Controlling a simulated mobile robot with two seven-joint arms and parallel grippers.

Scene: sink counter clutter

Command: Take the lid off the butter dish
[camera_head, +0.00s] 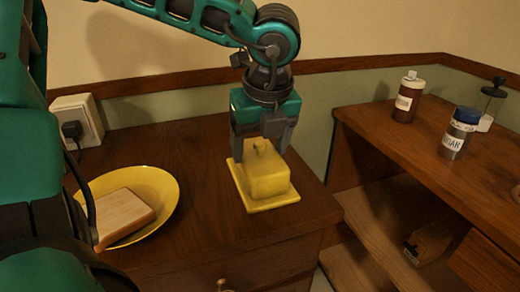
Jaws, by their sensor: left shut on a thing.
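The butter dish is yellow, with a square base plate (262,203) and a box-shaped lid (268,176) with a small knob on top. It stands on the dark wooden cabinet top, right of the plate. My left gripper (263,146) comes down from above, its fingers on either side of the lid's top, shut on the knob. The lid appears to sit on the base; I cannot tell whether there is a gap between them. My right gripper is not in view.
A yellow plate (168,190) with a bread slice (122,216) lies at left. A wall socket with a plug (76,122) is behind it. A brown bottle (407,98) and a blue-capped jar (459,133) stand on the shelf unit at right. The cabinet's front right top is clear.

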